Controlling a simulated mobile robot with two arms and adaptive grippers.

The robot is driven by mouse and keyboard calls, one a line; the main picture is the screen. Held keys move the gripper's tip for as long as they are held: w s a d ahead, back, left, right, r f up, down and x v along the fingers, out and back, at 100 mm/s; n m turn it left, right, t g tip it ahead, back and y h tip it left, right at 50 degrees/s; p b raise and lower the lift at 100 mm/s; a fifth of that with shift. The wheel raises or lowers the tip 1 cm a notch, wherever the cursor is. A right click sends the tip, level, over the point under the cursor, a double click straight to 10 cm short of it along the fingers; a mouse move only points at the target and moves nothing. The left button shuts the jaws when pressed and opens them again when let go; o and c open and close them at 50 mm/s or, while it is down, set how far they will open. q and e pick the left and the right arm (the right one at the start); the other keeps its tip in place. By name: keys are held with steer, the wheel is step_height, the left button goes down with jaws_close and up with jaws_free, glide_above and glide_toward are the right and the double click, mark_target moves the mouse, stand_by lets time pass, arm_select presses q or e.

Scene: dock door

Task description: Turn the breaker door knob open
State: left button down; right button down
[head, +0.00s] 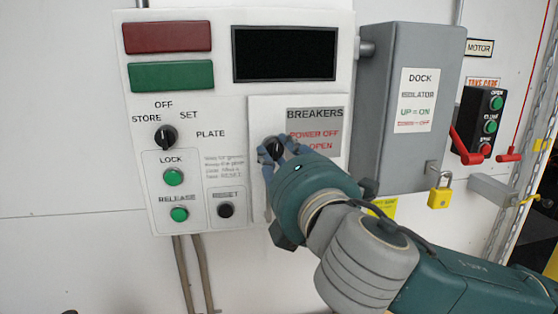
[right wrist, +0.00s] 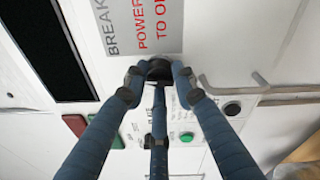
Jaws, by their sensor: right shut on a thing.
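The breaker door (head: 258,112) is a white panel on the control box, with a grey label reading BREAKERS. It looks closed against the box. Its black knob (head: 276,146) sits below and left of the label and is partly hidden by my fingers. My right gripper (head: 271,152) is shut on the knob, its blue fingers around it. In the right wrist view the dark knob (right wrist: 159,68) shows between the fingertips. The knob's exact angle is hard to tell. My left gripper is not in view.
Left of the door are a black selector knob (head: 165,137), green LOCK (head: 173,177) and RELEASE (head: 180,214) buttons, and a black RESET button (head: 226,210). A grey isolator box (head: 375,120) with a yellow padlock (head: 439,196) stands close on the right.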

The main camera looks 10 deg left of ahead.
steer(key=m+b, duration=0.1)
steer(key=f+m+b, duration=0.1)
steer(key=m, duration=0.1)
steer(key=shift+a+m+b, duration=0.1)
steer(key=shift+m+b, duration=0.2)
steer(key=shift+b, duration=0.1)
steer(key=m+b, duration=0.2)
steer(key=m, duration=0.3)
steer(key=shift+s+a+r+t, duration=0.1)
steer(key=shift+t, duration=0.3)
steer(key=m+b, duration=0.2)
steer(key=m, duration=0.2)
steer(key=shift+m+h, duration=0.3)
steer(key=shift+h, duration=0.1)
steer(key=shift+r+m+t+b, duration=0.15)
steer(key=shift+m+t+b, duration=0.05)
steer(key=shift+m, duration=0.75)
steer(key=shift+r+m+t+b, duration=0.1)
steer(key=shift+m+t+b, duration=0.1)
steer(key=shift+m, duration=1.05)
steer(key=c, duration=1.4)
jaws_free()
steer(key=v, duration=1.2)
steer(key=shift+a, duration=0.15)
